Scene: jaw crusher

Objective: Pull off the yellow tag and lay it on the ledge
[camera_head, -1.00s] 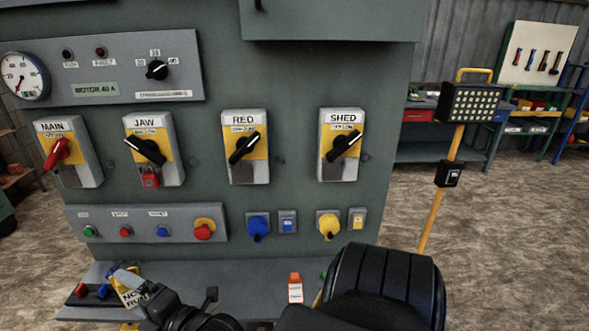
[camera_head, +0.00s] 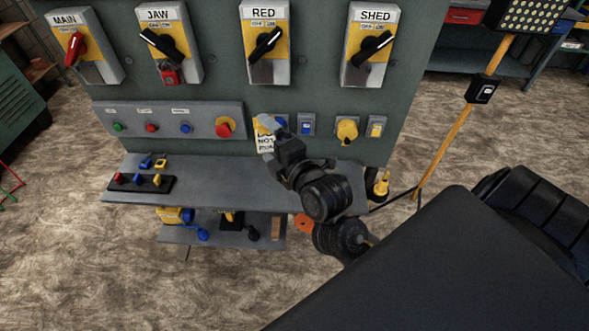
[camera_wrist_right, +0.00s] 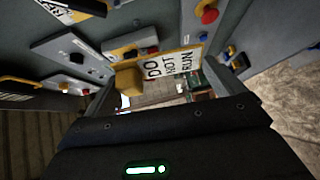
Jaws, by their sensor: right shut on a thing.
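The yellow tag (camera_head: 265,141), with a white "DO NOT RUN" face, hangs at my right gripper (camera_head: 270,124). It also shows in the right wrist view (camera_wrist_right: 176,66), lettering visible, between the fingers. The grey ledge (camera_head: 225,180) runs below the tag along the cabinet's front. The tag appears apart from the ledge. My left gripper is not in view.
On the ledge's left part is a dark strip (camera_head: 128,184) with red, blue and yellow padlocks, and small blue and yellow items (camera_head: 153,163) behind it. The ledge's middle is bare. A lower shelf (camera_head: 215,233) holds several items. A yellow post (camera_head: 446,150) stands at right.

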